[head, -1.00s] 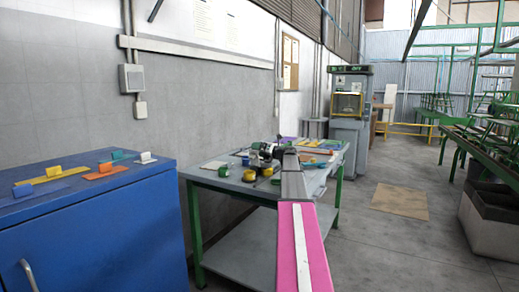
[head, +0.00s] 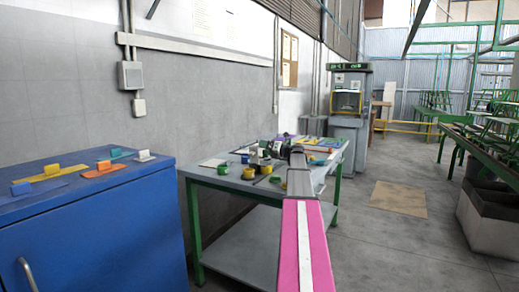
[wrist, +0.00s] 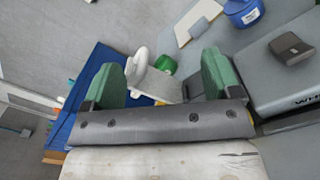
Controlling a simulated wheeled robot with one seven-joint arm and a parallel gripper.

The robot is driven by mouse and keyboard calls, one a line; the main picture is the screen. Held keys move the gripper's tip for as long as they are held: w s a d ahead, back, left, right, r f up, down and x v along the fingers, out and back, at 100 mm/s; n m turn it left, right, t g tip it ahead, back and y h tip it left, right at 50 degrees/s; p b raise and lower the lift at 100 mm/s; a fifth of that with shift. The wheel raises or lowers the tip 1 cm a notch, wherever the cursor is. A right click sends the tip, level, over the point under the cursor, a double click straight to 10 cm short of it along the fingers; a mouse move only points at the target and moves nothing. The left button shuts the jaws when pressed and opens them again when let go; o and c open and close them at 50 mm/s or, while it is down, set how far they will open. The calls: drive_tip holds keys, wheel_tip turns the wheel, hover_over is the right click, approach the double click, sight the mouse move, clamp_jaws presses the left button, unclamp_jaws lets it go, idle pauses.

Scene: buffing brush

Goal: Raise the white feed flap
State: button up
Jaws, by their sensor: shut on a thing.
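My gripper (wrist: 162,80) shows in the wrist view with its two green fingers apart and a pale piece (wrist: 172,88) between them. The gripper is shut on this piece. I cannot tell from its shape whether it is the white feed flap. A white rounded loop (wrist: 140,64) shows beside the left finger, and a green round item (wrist: 164,64) behind it. A grey machine body (wrist: 282,82) with partly cut-off lettering stands at the right. In the head view my arm reaches over the workbench and its end is hard to make out among dark parts.
The grey workbench (head: 215,179) on green legs carries tape rolls and small tools. A blue cabinet (head: 95,225) at the left has coloured tabs on top, including a white tab (head: 145,155). A blue tub (wrist: 243,12) stands near the machine. The floor right of the bench is open.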

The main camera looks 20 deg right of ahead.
drive_tip(key=v, duration=0.5)
drive_tip(key=shift+s+d+f, duration=0.15)
drive_tip(key=shift+s+f, duration=0.05)
drive_tip(key=shift+f, duration=0.05)
drive_tip(key=c, duration=0.5)
drive_tip(key=shift+s+d+r, duration=0.1)
drive_tip(key=shift+s+d, duration=0.25)
drive_tip(key=shift+s, duration=0.1)
